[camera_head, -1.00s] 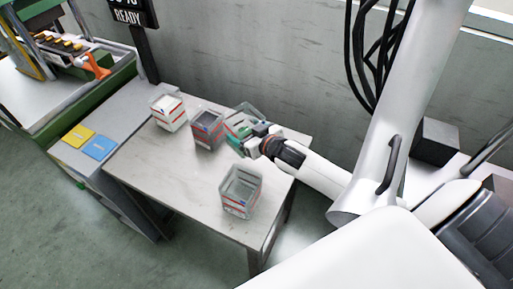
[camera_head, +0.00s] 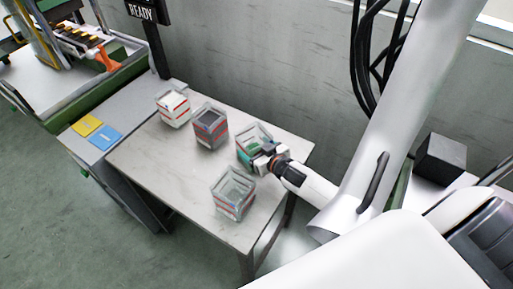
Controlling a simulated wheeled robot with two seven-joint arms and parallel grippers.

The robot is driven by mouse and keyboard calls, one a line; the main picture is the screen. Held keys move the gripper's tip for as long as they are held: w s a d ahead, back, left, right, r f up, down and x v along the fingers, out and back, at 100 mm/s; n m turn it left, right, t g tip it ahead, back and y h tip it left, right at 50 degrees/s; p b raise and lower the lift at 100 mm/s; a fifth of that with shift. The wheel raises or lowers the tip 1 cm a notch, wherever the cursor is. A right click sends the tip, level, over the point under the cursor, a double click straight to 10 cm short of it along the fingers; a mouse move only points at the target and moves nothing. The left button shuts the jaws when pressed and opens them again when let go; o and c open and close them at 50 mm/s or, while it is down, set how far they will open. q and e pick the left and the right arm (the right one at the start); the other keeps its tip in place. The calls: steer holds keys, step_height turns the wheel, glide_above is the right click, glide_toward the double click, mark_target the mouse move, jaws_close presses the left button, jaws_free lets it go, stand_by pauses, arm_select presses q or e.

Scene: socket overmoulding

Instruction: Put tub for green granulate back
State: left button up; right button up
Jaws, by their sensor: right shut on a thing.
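The tub for green granulate (camera_head: 253,137) is a clear, red-striped tub with green inside. It is at the right of the back row, over the table (camera_head: 165,180). It looks roughly upright; I cannot tell whether it rests on the table. My right gripper (camera_head: 260,156) is shut on its near right side and partly hides it. My left gripper is not in view.
A tub with white contents (camera_head: 174,108) and a tub with dark grey contents (camera_head: 210,127) stand to the left. A clear, seemingly empty tub (camera_head: 233,194) stands in front. Yellow (camera_head: 86,125) and blue (camera_head: 105,138) squares lie on the bench at left.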

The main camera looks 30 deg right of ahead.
steer(key=o, duration=1.9)
steer(key=shift+o, duration=0.2)
steer(key=shift+r, duration=0.2)
steer(key=v, duration=0.7)
steer(key=shift+s, duration=0.25)
steer(key=shift+d, duration=0.1)
